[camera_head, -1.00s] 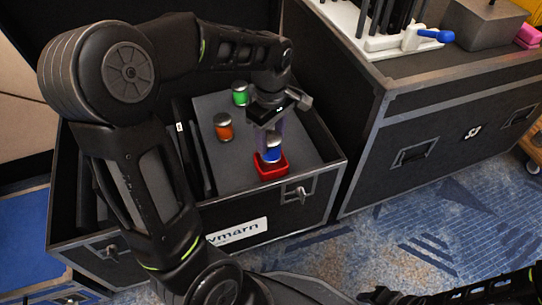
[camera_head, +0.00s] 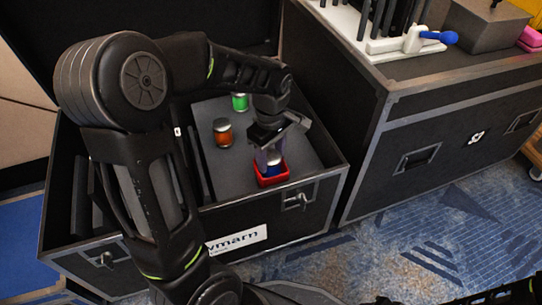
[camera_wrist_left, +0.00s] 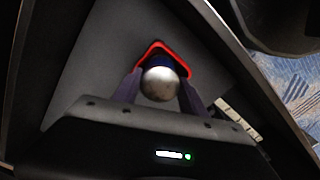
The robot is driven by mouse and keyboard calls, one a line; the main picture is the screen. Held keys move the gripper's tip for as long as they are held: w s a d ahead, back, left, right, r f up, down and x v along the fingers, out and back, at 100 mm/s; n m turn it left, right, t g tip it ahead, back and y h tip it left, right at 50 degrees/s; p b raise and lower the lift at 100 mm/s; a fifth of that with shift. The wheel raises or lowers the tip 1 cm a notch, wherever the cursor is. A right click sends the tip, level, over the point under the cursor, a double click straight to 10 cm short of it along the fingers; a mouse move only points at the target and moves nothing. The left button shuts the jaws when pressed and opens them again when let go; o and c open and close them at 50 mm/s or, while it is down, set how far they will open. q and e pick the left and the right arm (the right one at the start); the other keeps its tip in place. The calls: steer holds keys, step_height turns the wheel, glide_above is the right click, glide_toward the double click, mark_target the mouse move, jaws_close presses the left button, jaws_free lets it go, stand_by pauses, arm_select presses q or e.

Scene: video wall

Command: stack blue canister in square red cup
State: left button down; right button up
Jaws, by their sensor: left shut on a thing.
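The square red cup (camera_head: 273,180) sits near the front edge of the grey surface inside the open black case. The blue canister (camera_head: 274,168) stands about upright with its lower part inside the cup. Its silver lid is up. My left gripper (camera_head: 267,157) is above the cup, shut on the canister. In the left wrist view the gripper's fingers (camera_wrist_left: 160,93) flank the canister's round silver lid (camera_wrist_left: 160,84), and the cup's red rim (camera_wrist_left: 183,64) shows behind it. Whether the canister touches the cup's floor is hidden.
An orange canister (camera_head: 223,132) and a green canister (camera_head: 240,102) stand on the same grey surface, left of and behind the cup. The case walls (camera_head: 325,190) rise around it. A second black case (camera_head: 440,130) stands to the right with tools on top.

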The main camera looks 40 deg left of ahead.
arm_select(q)
steer(key=shift+f, duration=0.1)
steer(key=shift+f, duration=0.3)
steer(key=c, duration=0.6)
jaws_free()
steer(key=shift+c, duration=0.2)
steer(key=shift+r, duration=0.1)
step_height(320, 180, up, 13)
steer(key=p, duration=0.5)
steer(key=shift+f, duration=0.2)
